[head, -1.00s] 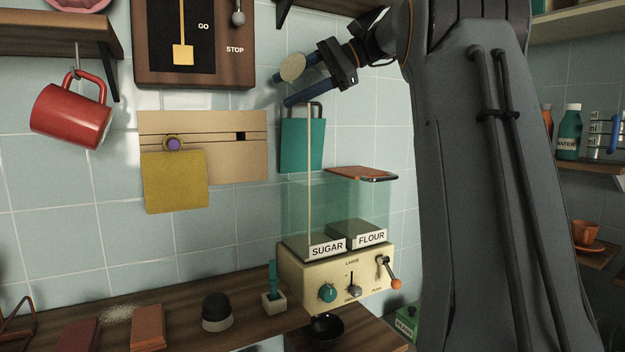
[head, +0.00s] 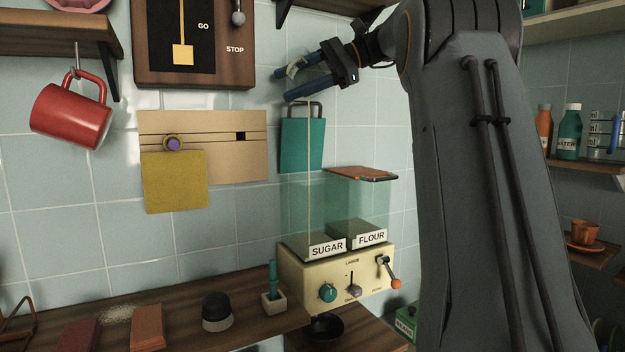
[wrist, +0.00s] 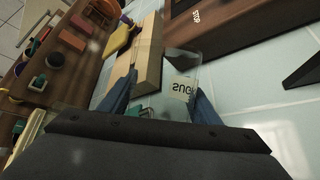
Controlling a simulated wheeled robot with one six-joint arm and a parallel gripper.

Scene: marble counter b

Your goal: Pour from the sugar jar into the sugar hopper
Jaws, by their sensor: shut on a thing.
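My gripper (head: 283,86) is shut on the clear sugar jar (head: 295,68), high above the counter machine. The jar shows between the blue fingers in the wrist view (wrist: 181,88), with its SUGAR label upside down. A thin tan stream falls from below the gripper into the sugar hopper (head: 300,205), the left clear teal bin labelled SUGAR. Its top is open. How much sugar is left in the jar I cannot tell.
The flour hopper (head: 362,205) stands to the right under an orange-brown lid (head: 361,174). A teal board (head: 302,145) hangs behind. The machine has a teal knob (head: 327,292) and an orange-tipped lever (head: 395,284). A black bowl (head: 324,329) stands in front.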

